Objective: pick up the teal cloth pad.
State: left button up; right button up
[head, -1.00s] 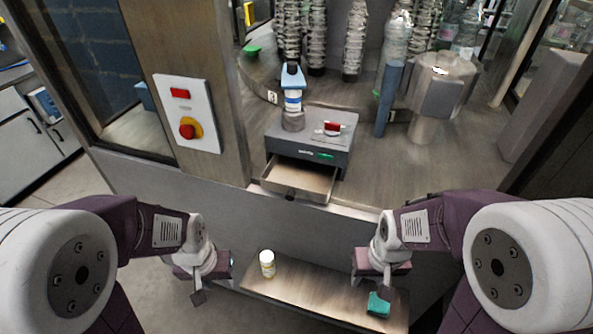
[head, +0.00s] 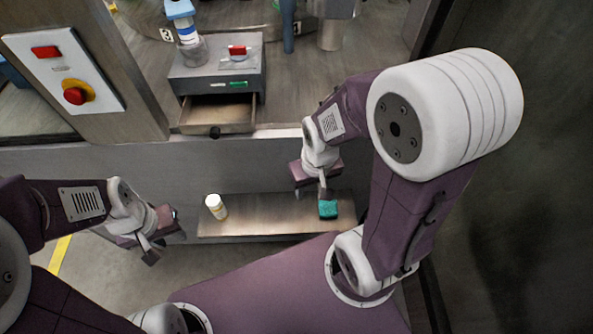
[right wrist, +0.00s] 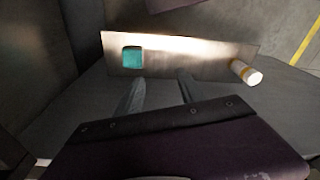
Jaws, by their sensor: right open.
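The teal cloth pad (head: 328,209) lies on the low shelf (head: 270,228) near its right end in the head view. In the right wrist view the pad (right wrist: 132,57) is near the left end of the shelf, beyond the left finger. My right gripper (head: 325,192) is just above and behind the pad in the head view, and its finger overlaps the pad's top edge there. It is open and empty, with its two fingers apart in the right wrist view (right wrist: 160,85). My left gripper (head: 150,250) hangs left of the shelf, away from the pad; its opening is unclear.
A white bottle (head: 216,206) stands on the shelf's left part; it also shows in the right wrist view (right wrist: 246,73). The shelf between bottle and pad is clear. Above is a grey unit with an open drawer (head: 218,113). A red-button panel (head: 66,72) is at left.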

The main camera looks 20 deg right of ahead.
aim_at(327, 209)
jog(key=i+j+z, duration=0.15)
jog(key=j+z, duration=1.25)
jog(key=j, duration=0.1)
